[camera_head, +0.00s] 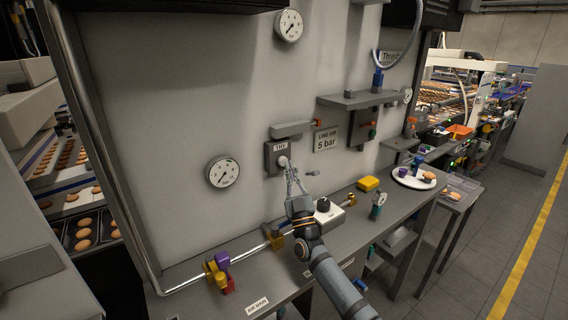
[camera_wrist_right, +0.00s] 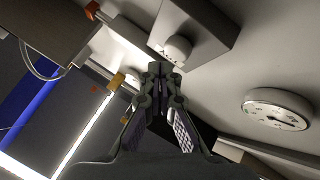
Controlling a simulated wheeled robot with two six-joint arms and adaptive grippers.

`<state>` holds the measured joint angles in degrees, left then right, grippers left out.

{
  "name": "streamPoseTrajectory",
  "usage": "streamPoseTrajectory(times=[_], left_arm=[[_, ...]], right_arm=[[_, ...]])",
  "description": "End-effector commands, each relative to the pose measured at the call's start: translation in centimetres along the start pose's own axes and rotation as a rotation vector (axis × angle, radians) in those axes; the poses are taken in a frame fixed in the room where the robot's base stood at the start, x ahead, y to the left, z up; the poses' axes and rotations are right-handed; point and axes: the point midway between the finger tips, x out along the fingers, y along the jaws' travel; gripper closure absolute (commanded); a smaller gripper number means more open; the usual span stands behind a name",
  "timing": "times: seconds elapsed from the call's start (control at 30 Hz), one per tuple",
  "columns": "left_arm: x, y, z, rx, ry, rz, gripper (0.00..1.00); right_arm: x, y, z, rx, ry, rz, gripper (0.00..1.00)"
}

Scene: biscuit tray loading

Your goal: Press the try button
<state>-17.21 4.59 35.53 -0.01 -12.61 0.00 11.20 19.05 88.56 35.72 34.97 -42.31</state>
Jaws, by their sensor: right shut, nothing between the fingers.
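The try button is a pale round knob (camera_head: 283,161) on a dark grey box (camera_head: 270,166) labelled TRY on the grey wall panel. In the right wrist view the button (camera_wrist_right: 177,49) shows just beyond my fingertips, on its box (camera_wrist_right: 206,28). My right gripper (camera_head: 291,174) is shut and empty, with its fingers pointing up at the button from just below. In the wrist view its fingertips (camera_wrist_right: 160,69) are very close to the button's edge; I cannot tell whether they touch it. My left gripper is not in view.
A gauge (camera_head: 223,172) is left of the button, and a small ledge (camera_head: 292,129) juts out above it.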

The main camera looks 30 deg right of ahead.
Motion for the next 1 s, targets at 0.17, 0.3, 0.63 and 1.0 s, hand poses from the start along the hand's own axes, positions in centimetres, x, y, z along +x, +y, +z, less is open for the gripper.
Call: streamPoseTrajectory(times=[0.17, 0.3, 0.63, 1.0], left_arm=[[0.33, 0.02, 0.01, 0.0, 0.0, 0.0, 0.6], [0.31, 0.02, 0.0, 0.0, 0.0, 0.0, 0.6], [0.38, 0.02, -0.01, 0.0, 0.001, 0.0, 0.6], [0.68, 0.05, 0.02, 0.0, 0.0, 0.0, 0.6]], right_arm=[[0.4, -0.32, 0.33, 0.001, 0.0, 0.001, 1.0], [0.56, -0.4, 0.37, 0.0, 0.0, 0.0, 1.0], [0.58, -0.43, 0.42, 0.0, 0.0, 0.0, 1.0], [0.86, -0.67, 0.68, 0.0, 0.0, 0.0, 1.0]])
